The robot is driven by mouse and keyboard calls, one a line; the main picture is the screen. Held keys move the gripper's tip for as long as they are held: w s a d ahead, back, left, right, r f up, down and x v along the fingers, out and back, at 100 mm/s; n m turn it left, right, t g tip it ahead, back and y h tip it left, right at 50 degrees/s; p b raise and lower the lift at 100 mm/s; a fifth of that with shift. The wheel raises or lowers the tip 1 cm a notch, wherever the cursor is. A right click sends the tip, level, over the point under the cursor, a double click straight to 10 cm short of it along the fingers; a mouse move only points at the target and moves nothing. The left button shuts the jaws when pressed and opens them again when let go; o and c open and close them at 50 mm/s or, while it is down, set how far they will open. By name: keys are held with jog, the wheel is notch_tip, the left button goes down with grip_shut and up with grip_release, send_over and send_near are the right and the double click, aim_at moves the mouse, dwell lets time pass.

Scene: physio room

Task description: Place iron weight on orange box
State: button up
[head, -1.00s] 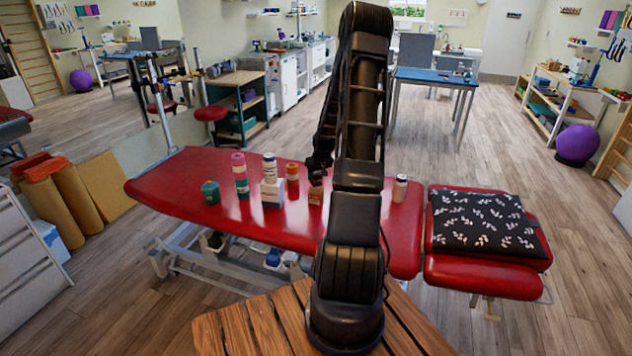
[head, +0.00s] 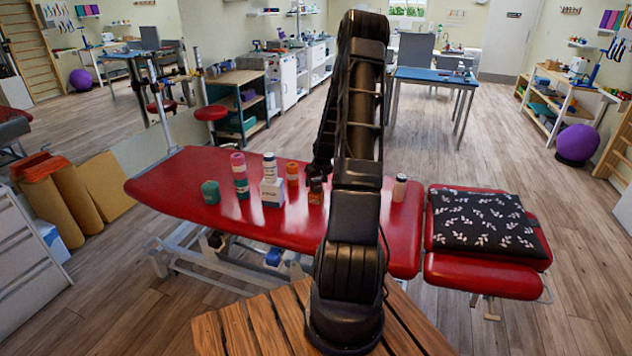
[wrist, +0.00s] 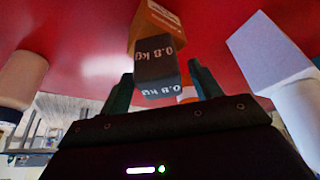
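The iron weight (wrist: 155,72) is a dark block marked 0.8 kg, upside down in the wrist view. It adjoins the orange box (wrist: 153,22) and appears to rest on top of it. In the head view the small orange box (head: 316,198) stands on the red treatment table, with the dark weight (head: 316,184) at its top. My gripper (wrist: 160,69) is open, one finger on each side of the weight, with gaps showing on both sides. In the head view my gripper (head: 321,170) is partly hidden by my own arm, just above the box.
The table's left end is clear.

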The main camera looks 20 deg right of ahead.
jog(key=v, duration=1.2)
jog(key=s+a+r+h, duration=0.1)
jog(key=s+a+r, duration=0.6)
jog(key=r, duration=0.3)
jog(key=s+a+r, duration=0.7)
jog(key=a+r, duration=0.1)
jog(key=r, duration=0.2)
jog(key=s+a+r, duration=0.2)
jog(key=s, duration=0.5)
jog(key=s+a+r, duration=0.3)
jog(key=s, duration=0.4)
jog(key=s+a+r+y, duration=0.1)
jog(key=s+a+r, duration=0.1)
jog(key=s, duration=0.5)
jog(key=shift+s+a+r, duration=0.2)
jog(key=shift+a+r, duration=0.05)
jog(key=shift+r, duration=0.1)
